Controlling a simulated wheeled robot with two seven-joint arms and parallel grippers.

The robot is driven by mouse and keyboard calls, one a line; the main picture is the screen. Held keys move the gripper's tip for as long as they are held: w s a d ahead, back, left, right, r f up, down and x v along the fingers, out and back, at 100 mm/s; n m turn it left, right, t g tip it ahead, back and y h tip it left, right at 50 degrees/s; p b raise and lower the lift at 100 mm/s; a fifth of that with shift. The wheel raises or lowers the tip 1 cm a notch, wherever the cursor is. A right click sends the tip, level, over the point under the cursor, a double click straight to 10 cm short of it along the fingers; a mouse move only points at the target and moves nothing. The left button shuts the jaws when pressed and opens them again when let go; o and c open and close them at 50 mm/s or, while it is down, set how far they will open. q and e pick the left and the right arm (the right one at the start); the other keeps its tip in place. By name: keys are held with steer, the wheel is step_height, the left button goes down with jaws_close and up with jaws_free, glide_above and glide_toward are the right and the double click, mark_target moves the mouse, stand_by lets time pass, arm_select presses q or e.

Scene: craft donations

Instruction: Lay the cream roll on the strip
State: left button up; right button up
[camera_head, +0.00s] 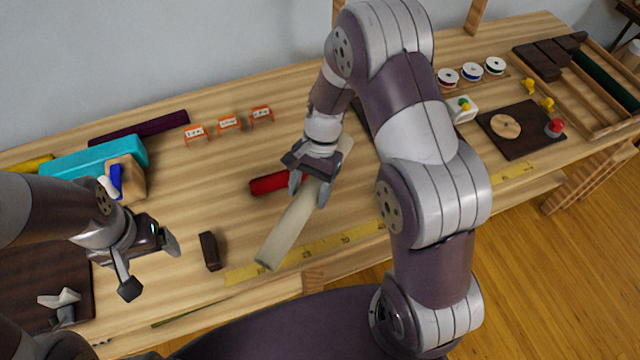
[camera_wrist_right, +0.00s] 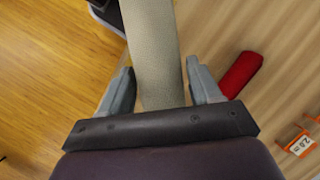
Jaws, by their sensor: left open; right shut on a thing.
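The cream roll (camera_head: 290,232) is a long pale cylinder, slanting from upper right to lower left in the head view. My right gripper (camera_head: 309,197) is shut around it, and the roll (camera_wrist_right: 152,50) runs between the two fingers in the right wrist view. Its near end reaches the yellow strip with ruler marks (camera_head: 318,245) along the table's front edge. The roll lies across the strip's direction, not along it; I cannot tell whether it touches the table. My left gripper (camera_head: 152,264) is open and empty at the left, near a small dark block (camera_head: 209,251).
A red roll (camera_head: 268,183) lies just left of my right gripper and shows in the wrist view (camera_wrist_right: 240,74). Orange-framed labels (camera_head: 229,123), a turquoise roll (camera_head: 95,158) and a dark purple roll (camera_head: 140,127) lie behind. Spools (camera_head: 472,72) and a dark board (camera_head: 520,140) stand right.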

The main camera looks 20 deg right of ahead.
steer(key=a+f+m, duration=0.1)
steer(key=f+m+t, duration=0.1)
steer(key=m, duration=0.1)
steer(key=a+f+m, duration=0.1)
steer(key=m, duration=0.1)
steer(key=shift+s+a+t+y, duration=0.15)
steer(key=shift+a+t+y, duration=0.15)
steer(key=shift+t+y, duration=0.1)
steer(key=m, duration=0.1)
steer(key=w+f+m+t, duration=0.1)
steer(key=shift+w+d+m, duration=0.15)
steer(key=shift+m, duration=0.25)
step_height(320, 180, down, 8)
steer(key=b, duration=0.8)
steer(key=shift+f, duration=0.1)
arm_select(q)
step_height(320, 180, down, 9)
steer(key=shift+w+a, duration=0.2)
steer(key=shift+w, duration=0.25)
arm_select(e)
steer(key=o, duration=1.3)
steer(key=shift+c, duration=0.2)
